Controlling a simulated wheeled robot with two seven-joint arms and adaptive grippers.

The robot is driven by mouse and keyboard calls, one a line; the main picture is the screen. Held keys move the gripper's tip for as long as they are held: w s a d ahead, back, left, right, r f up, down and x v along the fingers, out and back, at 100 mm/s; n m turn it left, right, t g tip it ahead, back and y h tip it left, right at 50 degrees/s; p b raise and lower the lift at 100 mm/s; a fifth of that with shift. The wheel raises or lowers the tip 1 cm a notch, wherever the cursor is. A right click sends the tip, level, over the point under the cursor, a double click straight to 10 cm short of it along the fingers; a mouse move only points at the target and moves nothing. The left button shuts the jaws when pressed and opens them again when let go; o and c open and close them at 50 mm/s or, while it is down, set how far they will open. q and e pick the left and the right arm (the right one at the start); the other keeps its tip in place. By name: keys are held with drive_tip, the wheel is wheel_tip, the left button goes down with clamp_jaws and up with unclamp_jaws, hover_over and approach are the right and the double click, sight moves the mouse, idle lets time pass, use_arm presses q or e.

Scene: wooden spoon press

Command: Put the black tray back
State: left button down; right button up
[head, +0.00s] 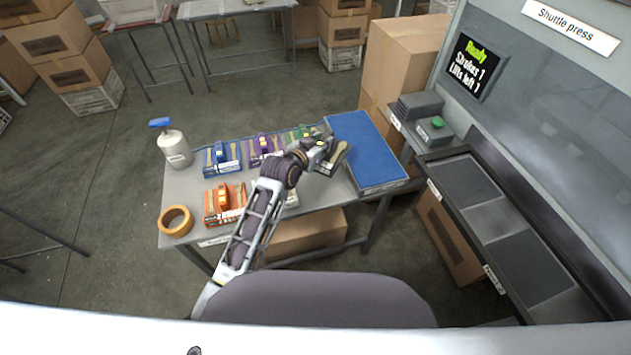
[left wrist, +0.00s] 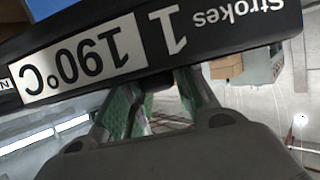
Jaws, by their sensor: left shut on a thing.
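The black tray (head: 336,163) is at the end of my left arm, by the left edge of the blue mat (head: 368,150). A pale wooden piece shows on it. My left gripper (head: 324,149) is shut on the tray. In the left wrist view the tray's black front (left wrist: 215,32) fills the top, with a label reading 190°C and 1, upside down, in front of the fingers (left wrist: 158,98). I cannot tell how far the tray is above the table. My right gripper is not in view.
Blue (head: 222,158), purple (head: 265,148), green (head: 302,133) and orange (head: 224,205) trays stand on the grey table. A spray bottle (head: 174,148) and tape roll (head: 175,220) are at its left. The blue mat is mostly clear. The press (head: 560,140) at right reads Ready.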

use_arm(q)
drive_tip(key=shift+f, duration=3.1)
drive_tip(key=shift+f, duration=1.85)
drive_tip(key=shift+f, duration=0.6)
drive_tip(key=c, duration=1.2)
unclamp_jaws()
drive_tip(key=shift+o, duration=0.2)
